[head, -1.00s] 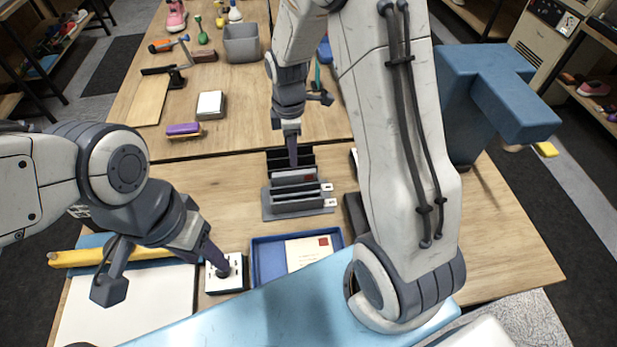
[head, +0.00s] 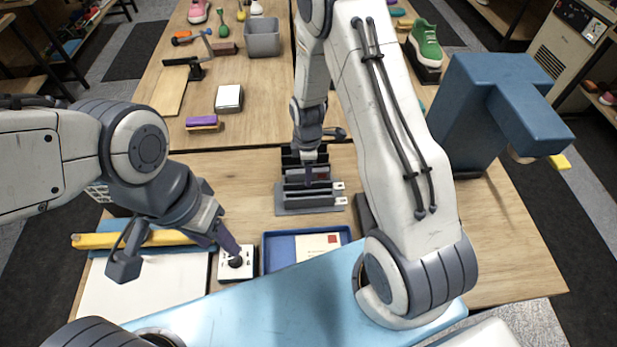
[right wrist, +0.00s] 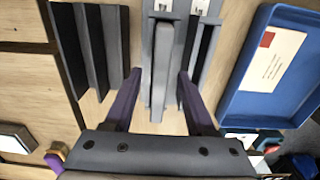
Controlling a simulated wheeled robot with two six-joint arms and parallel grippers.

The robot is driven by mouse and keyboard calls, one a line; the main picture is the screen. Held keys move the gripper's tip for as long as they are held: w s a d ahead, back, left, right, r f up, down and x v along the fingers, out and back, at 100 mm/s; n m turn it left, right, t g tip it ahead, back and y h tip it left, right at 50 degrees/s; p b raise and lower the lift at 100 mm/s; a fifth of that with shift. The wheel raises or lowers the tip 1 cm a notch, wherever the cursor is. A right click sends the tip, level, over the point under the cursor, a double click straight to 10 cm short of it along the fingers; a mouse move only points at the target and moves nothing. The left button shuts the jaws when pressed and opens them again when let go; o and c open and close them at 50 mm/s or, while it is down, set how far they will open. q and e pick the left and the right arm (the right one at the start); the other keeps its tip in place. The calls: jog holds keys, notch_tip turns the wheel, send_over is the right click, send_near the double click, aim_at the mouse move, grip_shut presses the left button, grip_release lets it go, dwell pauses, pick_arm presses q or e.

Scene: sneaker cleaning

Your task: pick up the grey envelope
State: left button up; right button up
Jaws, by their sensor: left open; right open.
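The right wrist view shows a grey slab edge-on, apparently this envelope (right wrist: 163,62), between my right fingers. My right gripper (right wrist: 160,72) is open with a purple finger on either side of it and a gap on both sides. In the head view my right gripper (head: 308,174) is at the rack, partly covering the envelope. My left gripper (head: 236,254) is open over a small white box with a dark knob (head: 249,272).
A blue tray (head: 268,252) holding a cream envelope (head: 316,245) with a red stamp lies in front of the rack. Dark upright dividers (right wrist: 88,50) stand beside the rack. A yellow bar (head: 95,241) and white board (head: 150,285) lie at left. Bare table shows at right.

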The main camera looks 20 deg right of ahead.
grip_shut()
jog(key=shift+r, duration=0.15)
notch_tip(320, 180, up, 9)
jog(key=shift+f+b, duration=0.2)
jog(key=shift+b, duration=0.9)
jog(key=shift+r, duration=0.6)
